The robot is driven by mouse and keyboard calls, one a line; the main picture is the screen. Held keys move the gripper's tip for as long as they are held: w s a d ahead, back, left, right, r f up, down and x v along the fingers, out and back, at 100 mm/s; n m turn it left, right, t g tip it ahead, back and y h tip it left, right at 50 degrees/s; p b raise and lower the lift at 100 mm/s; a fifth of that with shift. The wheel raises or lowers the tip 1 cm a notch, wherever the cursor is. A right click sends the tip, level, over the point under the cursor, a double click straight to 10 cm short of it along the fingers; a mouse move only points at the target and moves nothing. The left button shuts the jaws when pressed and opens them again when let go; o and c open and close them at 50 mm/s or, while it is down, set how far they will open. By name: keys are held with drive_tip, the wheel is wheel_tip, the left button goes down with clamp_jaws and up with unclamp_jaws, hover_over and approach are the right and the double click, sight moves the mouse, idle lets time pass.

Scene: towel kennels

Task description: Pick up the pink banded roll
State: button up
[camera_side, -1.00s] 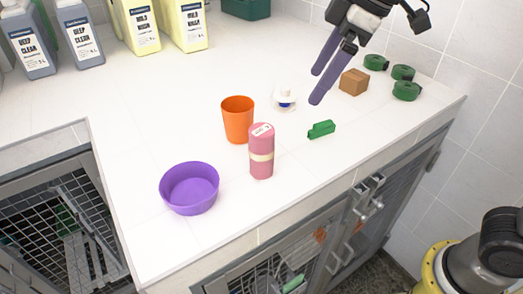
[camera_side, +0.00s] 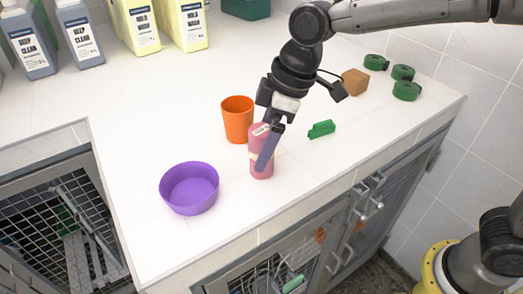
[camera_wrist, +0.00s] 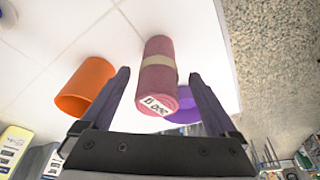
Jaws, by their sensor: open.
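The pink banded roll (camera_side: 261,166) stands upright on the white counter, with a pale band round its middle and a label at its top. In the side view my gripper (camera_side: 265,150) is at the roll, and one purple finger crosses in front of it. In the wrist view my gripper (camera_wrist: 158,85) is open, with a finger on either side of the roll (camera_wrist: 157,72). Gaps show between the roll and both fingers there. In the side view the far finger is mostly hidden.
An orange cup (camera_side: 237,121) stands close behind the roll, left of it. A purple bowl (camera_side: 189,188) is at front left. A green clip-like object (camera_side: 321,129), a brown block (camera_side: 355,82) and green rolls (camera_side: 403,73) lie to the right. The counter's front edge is near.

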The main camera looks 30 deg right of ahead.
drive_tip(key=x, duration=0.5)
drive_tip(key=shift+d, duration=0.1)
drive_tip(key=shift+c, duration=0.2)
drive_tip(key=shift+w+r, duration=0.1)
clamp_jaws()
